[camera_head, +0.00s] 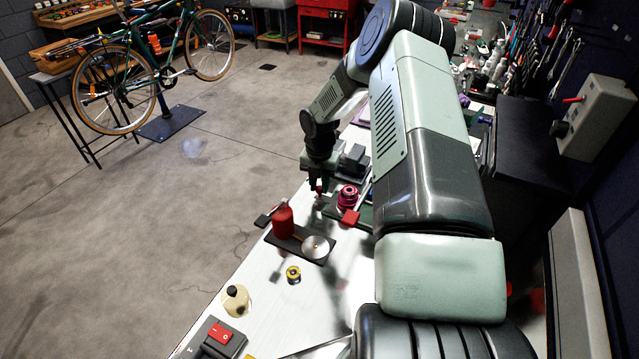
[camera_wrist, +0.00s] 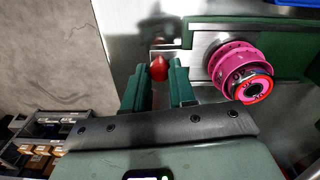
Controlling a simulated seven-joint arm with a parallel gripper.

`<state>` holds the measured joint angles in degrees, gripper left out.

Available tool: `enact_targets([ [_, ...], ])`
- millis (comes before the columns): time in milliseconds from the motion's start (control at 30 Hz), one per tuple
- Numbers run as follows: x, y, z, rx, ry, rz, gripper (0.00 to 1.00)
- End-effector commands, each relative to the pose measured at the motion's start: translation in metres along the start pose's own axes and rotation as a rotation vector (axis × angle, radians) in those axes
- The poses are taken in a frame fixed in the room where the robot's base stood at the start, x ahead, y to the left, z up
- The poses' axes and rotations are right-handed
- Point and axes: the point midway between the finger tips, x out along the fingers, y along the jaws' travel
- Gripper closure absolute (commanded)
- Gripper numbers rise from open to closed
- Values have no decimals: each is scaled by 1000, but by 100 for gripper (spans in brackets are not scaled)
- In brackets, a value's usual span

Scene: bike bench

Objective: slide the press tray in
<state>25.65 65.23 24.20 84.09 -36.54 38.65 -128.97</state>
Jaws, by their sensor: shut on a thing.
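The press tray (camera_wrist: 201,41) shows in the wrist camera as a pale metal plate at the edge of a green base (camera_wrist: 285,35). A red knob (camera_wrist: 159,68) is at its near left side. My gripper (camera_wrist: 160,78) is shut on the red knob, with a green finger on each side of it. In the head camera my gripper (camera_head: 319,192) is low over the bench, just left of a pink ribbed part (camera_head: 347,195). That pink part (camera_wrist: 233,65) sits on the plate in the wrist camera. How far in the tray is cannot be told.
A red bottle-like thing (camera_head: 283,218) and a silver disc (camera_head: 315,248) stand on a dark plate. A red block (camera_head: 349,217) is beside the pink part. A yellow spool (camera_head: 293,274), cream bottle (camera_head: 236,300) and red-switch box (camera_head: 215,338) are nearer. Open floor lies left.

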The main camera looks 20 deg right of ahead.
Motion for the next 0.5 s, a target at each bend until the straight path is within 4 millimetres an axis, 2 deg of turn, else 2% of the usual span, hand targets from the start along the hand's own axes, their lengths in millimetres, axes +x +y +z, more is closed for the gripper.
enact_targets([
  [167,0,-4,0,1,0,-1,100],
  [400,0,-42,-6,1,0,-2,100],
  [500,0,-49,-7,1,0,-1,100],
])
